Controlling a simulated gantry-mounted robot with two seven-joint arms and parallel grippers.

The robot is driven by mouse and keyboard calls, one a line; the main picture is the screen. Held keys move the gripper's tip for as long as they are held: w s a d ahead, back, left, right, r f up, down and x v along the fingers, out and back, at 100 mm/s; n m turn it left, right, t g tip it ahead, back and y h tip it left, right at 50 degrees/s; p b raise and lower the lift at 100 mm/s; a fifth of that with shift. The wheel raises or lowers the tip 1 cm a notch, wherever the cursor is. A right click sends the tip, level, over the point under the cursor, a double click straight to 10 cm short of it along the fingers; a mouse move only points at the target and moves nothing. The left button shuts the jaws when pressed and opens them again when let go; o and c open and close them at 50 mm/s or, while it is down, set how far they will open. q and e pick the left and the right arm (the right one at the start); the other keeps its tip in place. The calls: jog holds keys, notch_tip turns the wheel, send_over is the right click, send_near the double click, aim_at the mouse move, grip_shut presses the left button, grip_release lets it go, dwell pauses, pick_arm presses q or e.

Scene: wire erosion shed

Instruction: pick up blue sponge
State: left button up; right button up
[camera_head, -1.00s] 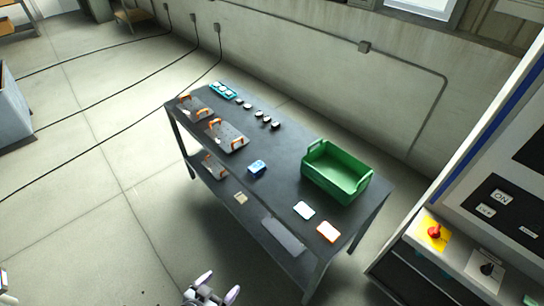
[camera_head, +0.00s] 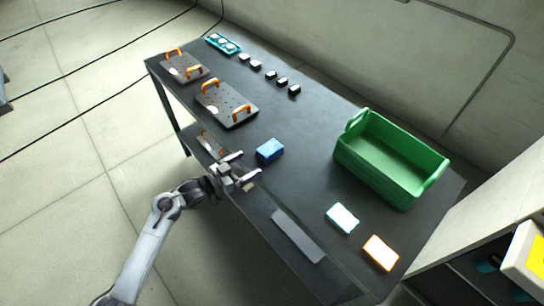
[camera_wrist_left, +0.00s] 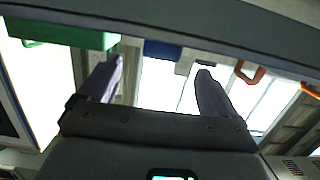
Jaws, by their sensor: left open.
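The blue sponge (camera_head: 270,150) lies on the dark table top near its front edge, in the middle of the head view. My left gripper (camera_head: 247,171) is open and empty at the table's front edge, just left of and below the sponge in the picture, apart from it. In the left wrist view, the two fingers (camera_wrist_left: 160,66) are spread, and a blue patch that looks like the sponge (camera_wrist_left: 162,50) shows between and beyond them, partly cut off by a dark band above. My right gripper is not in view.
A green bin (camera_head: 351,161) stands on the right of the table (camera_head: 300,130). A teal-edged white block (camera_head: 342,218) and an orange-edged one (camera_head: 381,253) lie in front of it. Plates with orange handles (camera_head: 227,103) stand left. Several small dark pieces (camera_head: 282,82) line the back.

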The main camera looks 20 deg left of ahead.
aim_at(260, 155)
pick_arm(q)
jog(key=shift+w+d, duration=0.1)
jog(key=shift+w, duration=0.3)
jog(key=x, duration=0.1)
jog(key=b+x, duration=0.1)
jog(key=x, duration=0.2)
jog(key=shift+w+r, duration=0.3)
jog(key=shift+w, duration=0.05)
jog(key=shift+b+x, duration=0.4)
jog(key=shift+x, duration=0.6)
jog(key=b+x, duration=0.1)
jog(key=x, duration=0.2)
jog(key=shift+d+f, duration=0.2)
jog(key=shift+f, duration=0.05)
jog(key=shift+w+d, duration=0.2)
jog(key=shift+w, duration=0.35)
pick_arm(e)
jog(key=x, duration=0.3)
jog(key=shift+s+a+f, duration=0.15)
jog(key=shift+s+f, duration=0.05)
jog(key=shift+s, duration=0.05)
pick_arm(q)
jog(key=shift+c, duration=1.3)
jog(key=c, duration=0.8)
